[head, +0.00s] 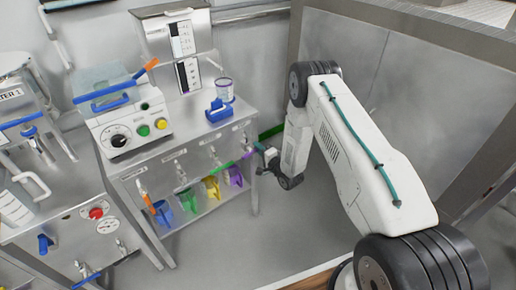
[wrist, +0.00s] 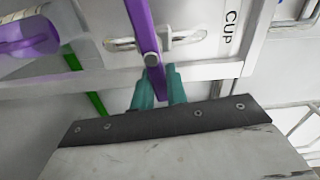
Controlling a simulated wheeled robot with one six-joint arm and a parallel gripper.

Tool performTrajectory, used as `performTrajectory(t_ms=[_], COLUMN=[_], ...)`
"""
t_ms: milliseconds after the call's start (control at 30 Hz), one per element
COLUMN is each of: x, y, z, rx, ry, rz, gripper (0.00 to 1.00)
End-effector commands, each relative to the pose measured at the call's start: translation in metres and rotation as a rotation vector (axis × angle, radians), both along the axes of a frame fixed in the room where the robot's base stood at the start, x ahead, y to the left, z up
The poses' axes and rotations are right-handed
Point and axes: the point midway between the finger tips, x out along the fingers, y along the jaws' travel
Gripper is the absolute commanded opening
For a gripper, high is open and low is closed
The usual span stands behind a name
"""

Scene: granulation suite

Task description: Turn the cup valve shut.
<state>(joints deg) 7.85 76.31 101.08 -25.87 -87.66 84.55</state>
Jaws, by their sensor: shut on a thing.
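The cup valve's purple lever (wrist: 143,30) crosses the upper middle of the wrist view, with a round bolt on it. It runs down between the teal fingertips of my gripper (wrist: 158,88), which is shut on it. The label CUP (wrist: 231,20) is on the panel to the right of the lever. In the head view my gripper (head: 262,150) is at the right end of the bench front, by the row of valves. The lever is small there and partly hidden by my gripper.
The bench (head: 200,140) holds a control box (head: 130,128). A grey cabinet wall stands at right.

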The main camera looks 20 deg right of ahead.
Motion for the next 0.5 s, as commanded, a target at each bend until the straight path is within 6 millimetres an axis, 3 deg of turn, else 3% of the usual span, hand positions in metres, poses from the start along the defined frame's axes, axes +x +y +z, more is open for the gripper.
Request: performTrajectory(t_ms=[500], x=[-0.0005], y=[-0.0012], z=[-0.0051], rx=[0.125], ry=[0.042], rz=[-0.002], gripper=[0.00])
